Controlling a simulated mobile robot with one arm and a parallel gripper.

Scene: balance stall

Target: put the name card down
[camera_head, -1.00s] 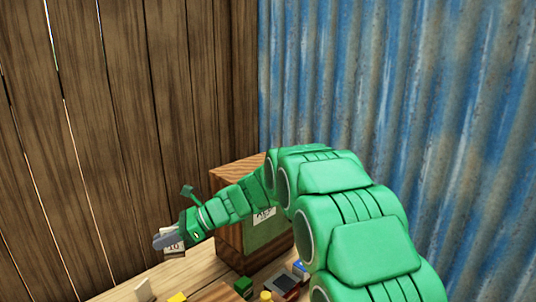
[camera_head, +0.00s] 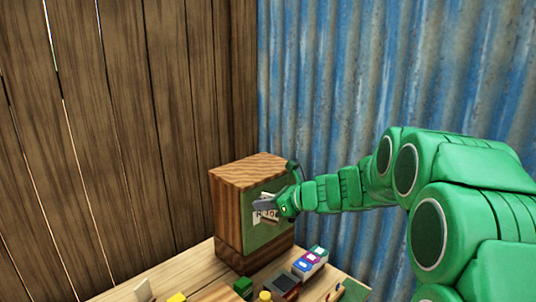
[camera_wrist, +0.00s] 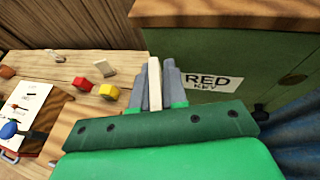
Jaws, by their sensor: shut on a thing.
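The name card is a pale, thin card, seen edge-on between my fingers in the wrist view (camera_wrist: 154,84). In the head view its white face with dark print, partly "10", shows at my fingertips (camera_head: 270,214). My gripper (camera_head: 264,205) is shut on it. It is in front of the green front of a wooden box (camera_head: 228,212). In the wrist view my gripper (camera_wrist: 155,72) is just left of the box's white "RED KEY" label (camera_wrist: 208,83). I cannot tell whether the card touches the box.
The wrist view shows a red block (camera_wrist: 84,85), a yellow block (camera_wrist: 109,91) and a small pale upright piece (camera_wrist: 104,67).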

